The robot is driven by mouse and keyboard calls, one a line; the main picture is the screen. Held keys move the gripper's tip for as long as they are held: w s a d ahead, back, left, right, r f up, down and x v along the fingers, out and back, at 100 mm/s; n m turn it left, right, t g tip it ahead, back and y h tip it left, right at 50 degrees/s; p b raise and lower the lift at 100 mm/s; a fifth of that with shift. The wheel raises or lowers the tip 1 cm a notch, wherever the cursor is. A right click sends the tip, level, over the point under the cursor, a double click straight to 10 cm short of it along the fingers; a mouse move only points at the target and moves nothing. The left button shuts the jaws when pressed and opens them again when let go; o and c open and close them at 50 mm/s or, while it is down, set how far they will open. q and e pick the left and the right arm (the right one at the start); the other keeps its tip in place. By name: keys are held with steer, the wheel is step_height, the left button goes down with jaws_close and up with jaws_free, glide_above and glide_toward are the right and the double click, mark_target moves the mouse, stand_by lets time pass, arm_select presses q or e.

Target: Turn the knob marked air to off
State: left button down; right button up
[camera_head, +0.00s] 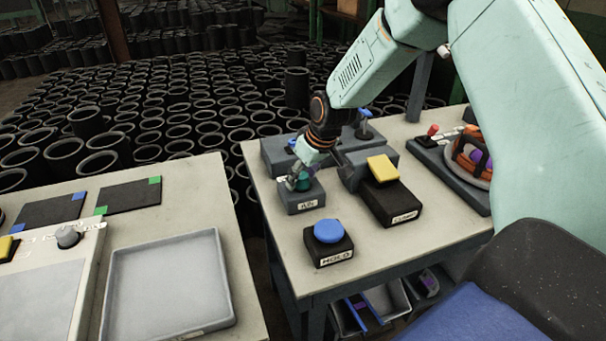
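The air knob is a teal knob (301,183) on a grey box (306,203) with a white label that seems to read AIR. The box stands near the left edge of the right table. My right gripper (300,178) reaches down from the upper right, with its fingers at the knob, seemingly one on each side. Whether the fingers press on the knob is too small to tell. The gripper hides part of the knob, and its off mark cannot be made out. My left gripper is not in view.
A blue button (328,231) on a black HOLD box stands in front of the knob. A yellow button (383,168) on a dark box stands to its right. A grey box with a blue lever (364,125) stands behind. A grey tray (168,283) lies on the left table (205,174), across a gap.

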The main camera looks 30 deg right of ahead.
steer(key=shift+r, duration=0.2)
steer(key=v, duration=1.1)
steer(key=shift+s+r, duration=0.3)
steer(key=shift+r, duration=0.05)
